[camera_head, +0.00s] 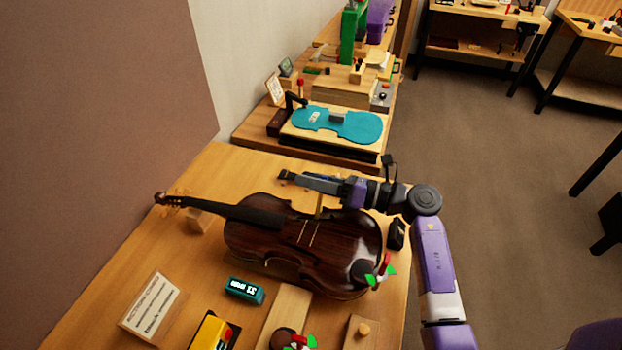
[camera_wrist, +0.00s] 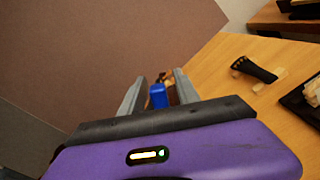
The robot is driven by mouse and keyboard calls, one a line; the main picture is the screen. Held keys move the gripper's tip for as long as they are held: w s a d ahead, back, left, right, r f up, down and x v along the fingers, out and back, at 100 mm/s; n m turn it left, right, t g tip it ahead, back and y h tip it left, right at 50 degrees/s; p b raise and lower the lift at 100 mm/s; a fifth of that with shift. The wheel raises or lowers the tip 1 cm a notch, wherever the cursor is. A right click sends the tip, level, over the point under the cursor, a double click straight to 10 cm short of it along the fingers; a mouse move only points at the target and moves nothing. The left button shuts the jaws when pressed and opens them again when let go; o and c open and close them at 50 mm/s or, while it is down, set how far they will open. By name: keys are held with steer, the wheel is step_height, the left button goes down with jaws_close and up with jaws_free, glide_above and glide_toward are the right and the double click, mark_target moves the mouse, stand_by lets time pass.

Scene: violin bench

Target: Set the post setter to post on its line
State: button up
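The dark brown violin (camera_head: 325,251) lies on the bench with its neck to the left. My gripper (camera_head: 290,177) is above and behind its body, pointing left. In the wrist view my gripper (camera_wrist: 160,78) has its two grey fingers apart. A small blue piece (camera_wrist: 158,95) shows between them, perhaps the post setter's handle. I cannot tell whether the fingers touch it. A thin upright yellowish piece (camera_head: 319,206) shows between my gripper and the violin; whether it belongs to the setter is unclear. I cannot make out a line for the setter.
A teal display box (camera_head: 244,290), a printed card (camera_head: 150,306) and a yellow item (camera_head: 211,332) are in front of the violin. Red and green pieces (camera_head: 381,269) are at its right end. A teal violin-shaped plate (camera_head: 345,124) lies on the bench behind. A wall bounds the left.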

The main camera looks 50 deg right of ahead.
steer(key=b+v, duration=0.2)
steer(key=v, duration=0.6)
stand_by(0.7)
